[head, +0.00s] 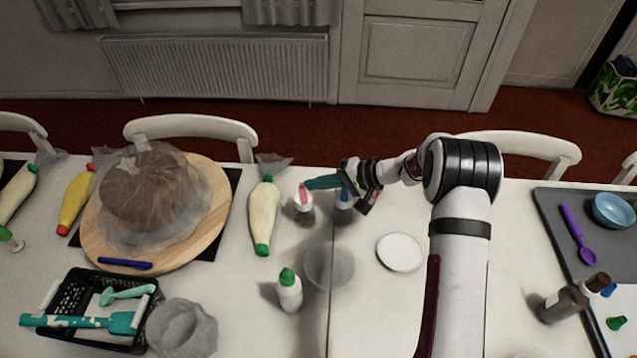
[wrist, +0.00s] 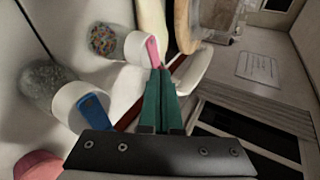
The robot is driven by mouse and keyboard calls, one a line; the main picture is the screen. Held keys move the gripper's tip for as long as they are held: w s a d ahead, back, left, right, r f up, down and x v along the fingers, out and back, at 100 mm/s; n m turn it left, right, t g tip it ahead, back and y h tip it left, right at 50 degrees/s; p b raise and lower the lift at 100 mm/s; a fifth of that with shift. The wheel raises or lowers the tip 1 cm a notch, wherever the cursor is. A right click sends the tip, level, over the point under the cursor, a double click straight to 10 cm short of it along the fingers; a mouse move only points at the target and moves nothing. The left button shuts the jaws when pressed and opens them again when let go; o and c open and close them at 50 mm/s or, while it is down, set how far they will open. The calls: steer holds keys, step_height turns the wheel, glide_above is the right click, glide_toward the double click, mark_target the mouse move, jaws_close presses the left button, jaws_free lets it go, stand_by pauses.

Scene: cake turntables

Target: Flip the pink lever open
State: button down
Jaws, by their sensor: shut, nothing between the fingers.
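The pink lever (head: 303,193) sits on the white cap of a small sprinkle jar (head: 303,203). In the wrist view the pink lever (wrist: 153,50) lies against the outer end of the white cap (wrist: 134,47), and the jar's clear body (wrist: 103,40) shows coloured sprinkles. My gripper (head: 309,184) has teal fingers, shut with nothing between them. Its fingertips (wrist: 159,72) are right at one end of the pink lever; I cannot tell whether they touch it. The lever's exact angle to the cap is hard to tell.
A second jar with a blue lever (wrist: 96,112) stands close by, partly under my gripper in the head view. A cream piping bag (head: 264,215) lies left of the pink jar. A green-capped bottle (head: 289,290), a clear bowl (head: 329,267) and a white plate (head: 400,252) are nearer.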

mark_target(302, 192)
steer(key=shift+w+a+n+g, duration=0.2)
steer(key=shift+a+n+g, duration=0.05)
steer(key=shift+n+g, duration=0.55)
steer(key=shift+w+a+n+g, duration=0.2)
steer(key=shift+a+n+g, duration=0.5)
steer(key=shift+a, duration=0.6)
steer(key=shift+s+a, duration=0.3)
steer(key=shift+a, duration=0.5)
stand_by(0.5)
steer(key=shift+s+d, duration=0.5)
steer(key=shift+d, duration=0.15)
